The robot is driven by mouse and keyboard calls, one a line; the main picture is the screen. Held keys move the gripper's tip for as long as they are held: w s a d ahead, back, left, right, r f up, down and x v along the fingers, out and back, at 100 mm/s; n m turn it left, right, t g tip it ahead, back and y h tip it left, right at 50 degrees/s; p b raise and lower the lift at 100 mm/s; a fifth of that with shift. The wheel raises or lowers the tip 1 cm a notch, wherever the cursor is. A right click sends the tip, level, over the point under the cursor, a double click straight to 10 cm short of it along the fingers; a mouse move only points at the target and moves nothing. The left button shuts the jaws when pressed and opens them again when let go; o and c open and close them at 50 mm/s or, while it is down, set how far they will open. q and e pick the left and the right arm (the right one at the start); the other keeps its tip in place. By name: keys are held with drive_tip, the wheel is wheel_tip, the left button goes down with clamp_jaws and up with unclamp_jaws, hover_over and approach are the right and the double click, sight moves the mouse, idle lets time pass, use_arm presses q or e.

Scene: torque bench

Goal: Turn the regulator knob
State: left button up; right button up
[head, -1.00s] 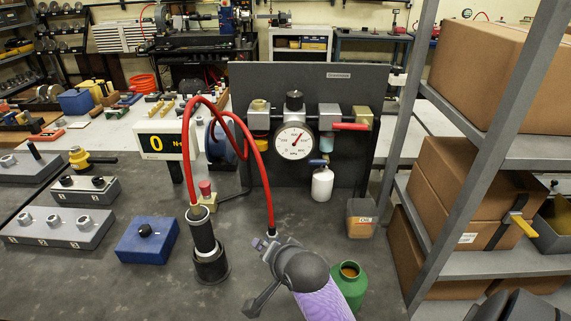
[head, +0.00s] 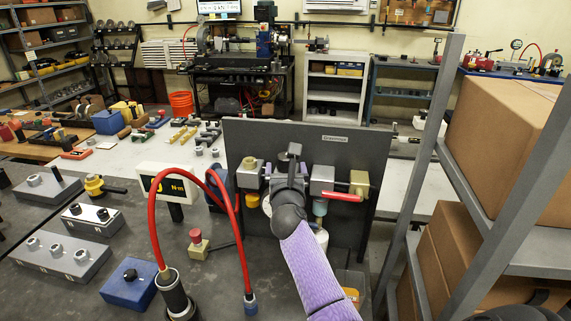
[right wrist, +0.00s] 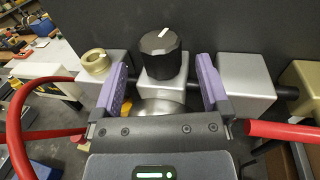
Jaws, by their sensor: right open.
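The regulator knob (right wrist: 160,55) is a black faceted cap with a white mark on top. It stands on a silver block (right wrist: 165,88) in front of the dark panel (head: 350,155). My right gripper (right wrist: 162,78) is open, with one purple-padded finger on each side of the block and knob, apart from the knob. In the head view my right gripper (head: 289,168) covers the knob and most of the pressure gauge below it. My left gripper is not in view.
A brass fitting (right wrist: 96,63) and block stand left of the knob; another silver block (right wrist: 246,80) stands right. A red lever (head: 342,196) sticks out on the right. A red hose (head: 152,220) arches on the left. Shelving with boxes (head: 500,140) stands at the right.

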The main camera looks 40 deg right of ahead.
sight(279, 164)
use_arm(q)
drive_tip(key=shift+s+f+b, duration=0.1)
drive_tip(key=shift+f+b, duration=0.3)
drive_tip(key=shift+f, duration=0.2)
use_arm(e)
drive_tip(key=shift+x, duration=1.6)
